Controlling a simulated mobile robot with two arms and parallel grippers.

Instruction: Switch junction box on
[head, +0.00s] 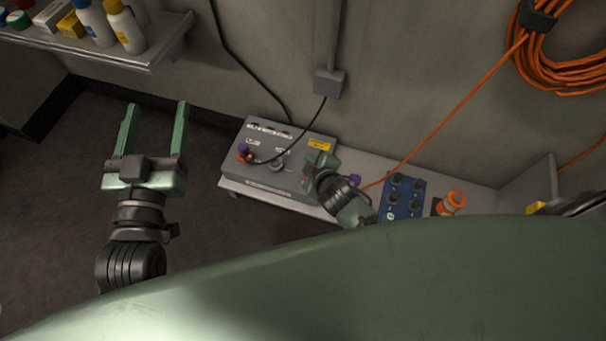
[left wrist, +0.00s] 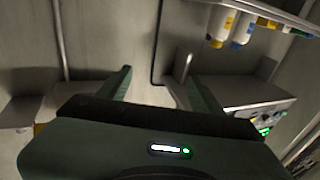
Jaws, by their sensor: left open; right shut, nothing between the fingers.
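A grey metal box (head: 262,175) with printed labels, a round knob and a yellow label sits on a low shelf against the wall. A black cable runs to a plug at its left end. I take it for the junction box, though its lettering is too small to read. My right gripper (head: 312,168) is shut and empty at the right part of the box, hiding some of its face; I cannot tell whether it touches. My left gripper (head: 155,112) is open and empty over the floor, left of the box. Its open fingers also show in the left wrist view (left wrist: 158,88).
A blue box with black knobs (head: 402,200) and an orange object (head: 452,203) stand to the right. A small grey wall box (head: 329,82) hangs above. Orange cable (head: 560,60) coils at upper right. A shelf with bottles (head: 160,38) is at upper left. Floor at left is clear.

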